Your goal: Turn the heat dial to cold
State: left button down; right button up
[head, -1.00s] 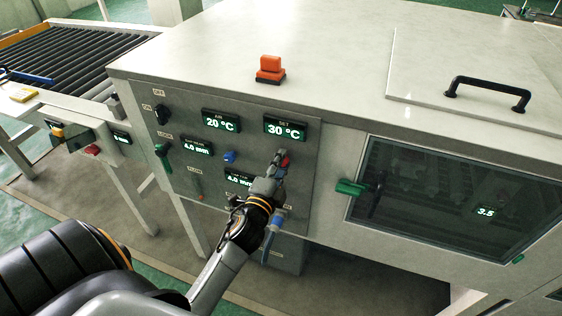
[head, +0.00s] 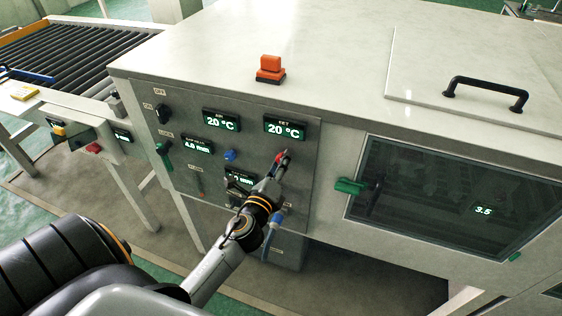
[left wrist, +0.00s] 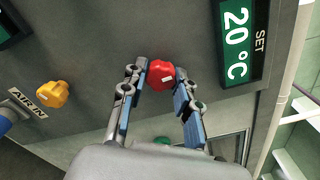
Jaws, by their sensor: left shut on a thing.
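The heat dial (head: 283,155) is a small red knob on the grey control panel, below the SET display (head: 285,129), which reads 20 °C. In the left wrist view the red dial (left wrist: 160,73) sits between the two fingertips, close to the SET display (left wrist: 237,42), which reads 20 °C there too. My left gripper (head: 279,164) is shut on the dial; its fingertips (left wrist: 162,80) show on both sides of the knob. The dial's pointer mark cannot be made out. My right gripper is out of view.
The panel also has an AIR display (head: 221,121) at 20 °C, a blue knob (head: 230,156), a black knob (head: 162,114) and a green lever (head: 164,153). A green door handle (head: 350,187) is to the right. A yellow knob (left wrist: 53,95) shows in the left wrist view.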

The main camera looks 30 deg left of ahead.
pick_arm(q)
jog(key=shift+r+m, duration=0.15)
jog(key=shift+m, duration=0.15)
dwell(0.4)
jog(key=c, duration=1.1)
grip_release()
jog(key=shift+w, duration=0.1)
jog(key=shift+o, duration=0.6)
jog(key=v, duration=0.7)
jog(key=shift+s, duration=0.25)
jog(key=shift+f, duration=0.25)
